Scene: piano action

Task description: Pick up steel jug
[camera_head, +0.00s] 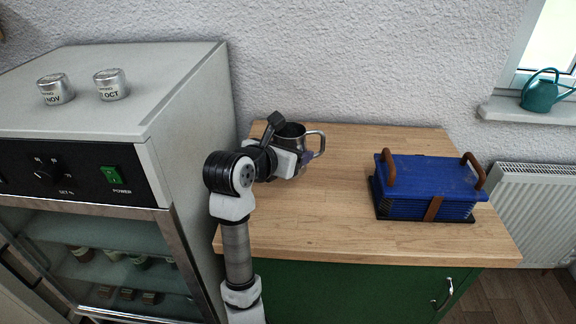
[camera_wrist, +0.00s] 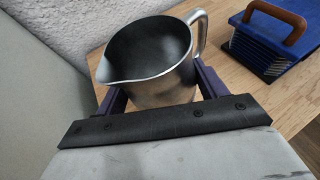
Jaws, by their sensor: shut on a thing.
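The steel jug (camera_head: 292,131) is at the back left of the wooden worktop, partly hidden behind my gripper in the head view. Its handle points right. In the wrist view the jug (camera_wrist: 150,60) is upright, with its spout to the left and its handle at the upper right; its inside looks empty. My gripper (camera_head: 304,158) is shut on the jug. In the wrist view its two purple fingers (camera_wrist: 160,97) press on either side of the jug's body. I cannot tell whether the jug's base touches the worktop.
The wooden worktop (camera_head: 350,220) is clear in the middle and front. A blue box with brown handles (camera_head: 430,185) stands to the right. A grey cabinet (camera_head: 180,95) with two small tins (camera_head: 111,84) on top rises close on the left. The wall is behind.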

